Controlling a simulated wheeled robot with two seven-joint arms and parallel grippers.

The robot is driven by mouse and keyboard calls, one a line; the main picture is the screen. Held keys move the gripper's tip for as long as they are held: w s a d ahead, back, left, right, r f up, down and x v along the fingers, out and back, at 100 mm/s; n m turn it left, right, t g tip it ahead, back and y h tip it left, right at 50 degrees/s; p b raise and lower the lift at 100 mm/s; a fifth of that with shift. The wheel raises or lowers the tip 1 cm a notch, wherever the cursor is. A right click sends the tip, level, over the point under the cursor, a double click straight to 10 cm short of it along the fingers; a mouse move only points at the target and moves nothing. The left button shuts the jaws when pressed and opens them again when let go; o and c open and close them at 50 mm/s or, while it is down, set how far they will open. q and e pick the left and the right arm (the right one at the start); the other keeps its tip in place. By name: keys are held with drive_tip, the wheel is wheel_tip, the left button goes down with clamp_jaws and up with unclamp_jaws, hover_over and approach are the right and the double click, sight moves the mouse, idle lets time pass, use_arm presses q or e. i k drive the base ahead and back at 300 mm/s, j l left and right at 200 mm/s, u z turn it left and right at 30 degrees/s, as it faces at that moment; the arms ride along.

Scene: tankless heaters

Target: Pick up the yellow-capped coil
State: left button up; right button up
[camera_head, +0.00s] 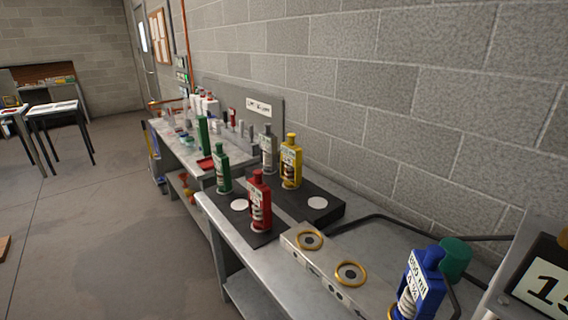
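I see nothing that is clearly a coil. The only yellow-capped thing is a yellow bottle-shaped object (290,165) with a pale label, upright at the back of a dark platform by the wall. A grey bottle-shaped object (269,150) stands just left of it. A red one (260,200) stands in front, on a dark pad, and a green one (222,168) is farther left. Neither of my grippers shows in the head view.
The platform has a bare pale disc (317,202). A metal block with gold rings (350,273) stands nearer, with a blue bottle-shaped object (421,281), a green cylinder (456,257) and a display (545,285) at right. A block wall (420,110) backs the bench; floor at left is open.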

sight(291, 155)
drive_tip(key=i+j+z, duration=0.4)
drive_tip(key=j, duration=0.15)
drive_tip(key=i+j+z, duration=0.15)
drive_tip(key=j+z, duration=0.3)
drive_tip(key=i+j+z, duration=0.15)
drive_tip(key=j+z, duration=0.25)
drive_tip(key=j, duration=0.4)
drive_tip(key=j+z, duration=0.45)
drive_tip(key=j, duration=0.25)
drive_tip(key=j+z, duration=0.4)
drive_tip(key=j, duration=0.3)
drive_tip(key=k+j+z, duration=0.25)
drive_tip(key=j+z, duration=0.2)
drive_tip(key=j, duration=0.2)
